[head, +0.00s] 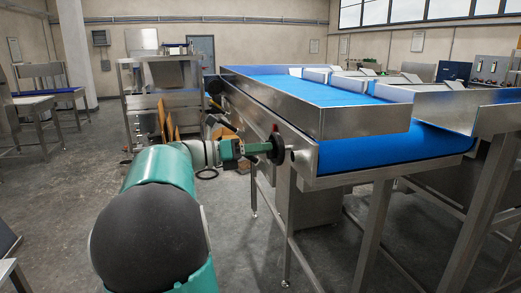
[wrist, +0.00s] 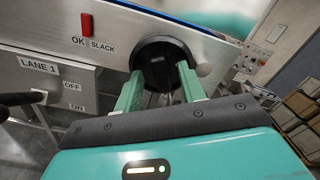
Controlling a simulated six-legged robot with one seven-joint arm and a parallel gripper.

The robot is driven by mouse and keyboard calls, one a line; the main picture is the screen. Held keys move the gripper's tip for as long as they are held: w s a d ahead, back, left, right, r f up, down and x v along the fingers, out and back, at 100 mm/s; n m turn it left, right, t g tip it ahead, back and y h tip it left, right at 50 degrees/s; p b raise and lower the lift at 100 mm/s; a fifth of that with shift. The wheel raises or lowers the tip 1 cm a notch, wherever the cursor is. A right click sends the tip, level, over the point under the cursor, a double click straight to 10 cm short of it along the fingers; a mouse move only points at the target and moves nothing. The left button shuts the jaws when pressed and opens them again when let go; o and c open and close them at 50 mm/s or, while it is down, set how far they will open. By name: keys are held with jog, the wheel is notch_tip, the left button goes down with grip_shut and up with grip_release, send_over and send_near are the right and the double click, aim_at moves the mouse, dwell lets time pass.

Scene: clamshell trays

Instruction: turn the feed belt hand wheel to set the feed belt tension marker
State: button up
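The black hand wheel (wrist: 160,50) is on the side of the steel feed belt frame, and it also shows in the head view (head: 278,146). My gripper (wrist: 160,72) is right at the wheel. Its green fingers stand wide apart, their tips overlapping the wheel's lower left and right parts. I cannot tell whether they touch it. The red tension marker (wrist: 86,25) stands above the printed words OK and SLACK, over the gap between them and nearer OK. It is a small red spot in the head view. The wheel's centre is dark and unclear.
The blue feed belt (head: 385,149) runs inside the steel frame. A LANE 1 box (wrist: 60,80) with OFF and ON labels and a dark handle (wrist: 18,100) is left of my gripper in the wrist view. A rack (head: 160,100) stands behind my arm.

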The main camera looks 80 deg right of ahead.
jog(key=shift+s+d, duration=0.15)
jog(key=shift+s, duration=0.15)
grip_shut()
jog(key=shift+m, duration=0.3)
